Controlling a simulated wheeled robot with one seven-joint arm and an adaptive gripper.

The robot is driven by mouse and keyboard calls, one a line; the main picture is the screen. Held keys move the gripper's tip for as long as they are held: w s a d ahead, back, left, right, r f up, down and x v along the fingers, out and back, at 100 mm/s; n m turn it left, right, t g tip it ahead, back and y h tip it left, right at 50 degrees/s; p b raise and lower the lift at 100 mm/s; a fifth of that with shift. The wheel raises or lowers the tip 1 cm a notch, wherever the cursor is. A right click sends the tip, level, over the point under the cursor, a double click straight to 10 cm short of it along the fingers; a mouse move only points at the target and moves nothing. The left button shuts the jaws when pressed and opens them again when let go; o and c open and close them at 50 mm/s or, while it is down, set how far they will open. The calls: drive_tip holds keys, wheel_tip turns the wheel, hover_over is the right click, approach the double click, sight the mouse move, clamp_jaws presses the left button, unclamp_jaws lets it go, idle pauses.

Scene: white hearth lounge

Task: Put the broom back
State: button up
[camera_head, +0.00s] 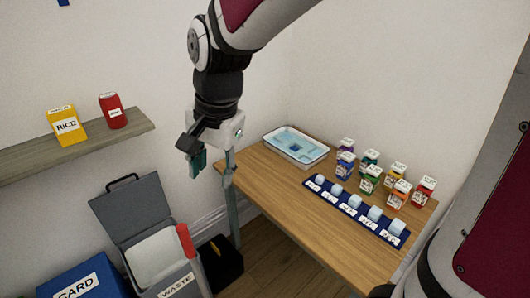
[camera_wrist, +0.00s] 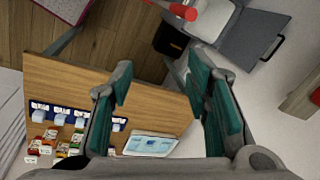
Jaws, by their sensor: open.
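I cannot make out a whole broom in either view. A red rod-like piece (camera_head: 185,241) shows at the right side of the grey waste bin; it also shows at the top of the wrist view (camera_wrist: 183,11). I cannot tell whether it belongs to the broom. My gripper (camera_head: 212,165) points down beside the table's left corner, above the floor gap and table edge. Its teal fingers are apart and nothing shows between them in the wrist view (camera_wrist: 157,84).
The wooden table (camera_head: 262,190) carries a white tray (camera_head: 296,145), several small cartons and a blue labelled rack (camera_head: 355,212). The waste bin (camera_head: 160,258), a blue bin (camera_head: 85,280) and a black box (camera_head: 222,265) stand left. A wall shelf (camera_head: 85,146) holds two containers.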

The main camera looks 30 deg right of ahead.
drive_tip(key=s+d+r+n+t, duration=0.1)
drive_tip(key=s+d+r+n, duration=0.1)
drive_tip(key=s, duration=0.3)
drive_tip(key=s+d+r+n+t+h, duration=0.1)
drive_tip(key=s+d+r+n, duration=0.1)
drive_tip(key=s+d+n, duration=0.2)
drive_tip(key=s+d+r+n+t, duration=0.1)
drive_tip(key=s+d+r+n, duration=0.1)
drive_tip(key=s, duration=0.4)
drive_tip(key=shift+d+r+n, duration=0.4)
drive_tip(key=shift+r+n, duration=0.1)
drive_tip(key=shift+n, duration=0.4)
drive_tip(key=shift+c, duration=0.6)
